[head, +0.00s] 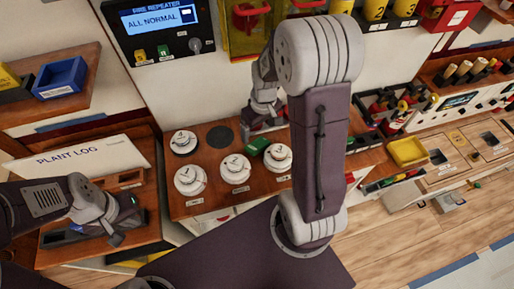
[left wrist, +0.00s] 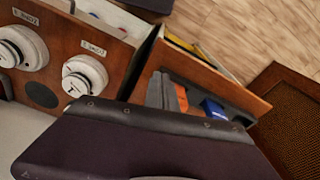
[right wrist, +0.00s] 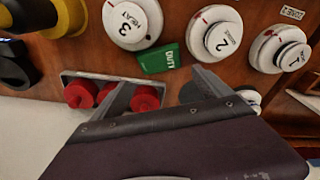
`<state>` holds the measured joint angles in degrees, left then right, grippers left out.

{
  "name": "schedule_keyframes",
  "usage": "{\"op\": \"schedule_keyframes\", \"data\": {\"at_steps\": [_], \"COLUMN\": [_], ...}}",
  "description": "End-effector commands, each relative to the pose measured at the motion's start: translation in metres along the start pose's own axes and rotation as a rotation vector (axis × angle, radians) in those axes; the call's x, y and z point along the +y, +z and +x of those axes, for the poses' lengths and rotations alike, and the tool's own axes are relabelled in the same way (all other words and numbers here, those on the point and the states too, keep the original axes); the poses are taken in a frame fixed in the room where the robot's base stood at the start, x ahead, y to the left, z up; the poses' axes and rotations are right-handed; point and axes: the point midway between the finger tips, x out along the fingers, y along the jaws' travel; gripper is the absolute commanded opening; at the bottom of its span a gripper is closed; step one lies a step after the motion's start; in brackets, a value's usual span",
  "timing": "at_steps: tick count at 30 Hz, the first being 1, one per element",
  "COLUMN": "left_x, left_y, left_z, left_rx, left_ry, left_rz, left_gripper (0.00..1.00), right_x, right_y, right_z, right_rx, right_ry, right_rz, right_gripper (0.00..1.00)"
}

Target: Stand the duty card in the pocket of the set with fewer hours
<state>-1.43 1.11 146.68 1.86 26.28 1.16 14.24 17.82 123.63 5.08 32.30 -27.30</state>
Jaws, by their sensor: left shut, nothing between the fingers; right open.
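The green duty card (head: 260,145) lies on the wooden board among round white numbered units. In the right wrist view the card (right wrist: 160,58), lettered DUTY, lies between the units marked 3 and 2. My right gripper (head: 264,122) is open and empty, its two fingers (right wrist: 162,88) apart on the near side of the card; I cannot tell its height over the board. My left gripper (head: 124,226) is shut and empty over the lower left wooden unit; its fingers (left wrist: 163,92) are together in the left wrist view. I cannot make out the pockets or any hours figures.
White round units (head: 190,180) stand around the card. Red knobs (right wrist: 110,95) stand in a holder by my right fingers. A plant log (head: 80,156) lies at the left. A yellow tray (head: 408,151) stands at the right. My right arm hides part of the middle.

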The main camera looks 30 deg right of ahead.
Motion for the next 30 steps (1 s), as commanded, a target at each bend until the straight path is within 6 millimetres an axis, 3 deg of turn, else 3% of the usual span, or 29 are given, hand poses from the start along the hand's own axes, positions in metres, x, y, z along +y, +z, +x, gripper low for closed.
{"op": "schedule_keyframes", "data": {"at_steps": [6, 13, 21, 28, 29, 30], "left_x": [0.0, 0.0, 0.0, 0.0, 0.0, 0.0], "left_y": [0.0, 0.0, 0.0, 0.0, 0.0, 0.0], "left_z": [0.0, 0.0, 0.001, 0.001, 0.001, 0.001], "left_rx": [0.0, 0.0, 0.0, 0.0, 0.0, 0.0], "left_ry": [0.0, 0.0, 0.0, 0.0, 0.0, 0.0], "left_rz": [0.0, 0.0, 0.0, 0.0, 0.0, 0.0], "left_gripper": [0.0, 0.0, 0.0, 0.0, 0.0, 0.0], "right_x": [-0.001, -0.001, 0.001, 0.001, 0.001, 0.001], "right_y": [0.001, 0.002, 0.006, 0.005, 0.005, 0.005], "right_z": [0.029, 0.042, 0.086, 0.089, 0.089, 0.089], "right_rx": [-0.003, -0.002, -0.002, 0.0, 0.0, 0.0], "right_ry": [-0.002, -0.002, -0.001, 0.0, 0.0, 0.0], "right_rz": [-0.001, -0.001, -0.001, -0.002, -0.002, -0.002], "right_gripper": [0.88, 0.88, 0.88, 0.88, 0.85, 0.74]}}
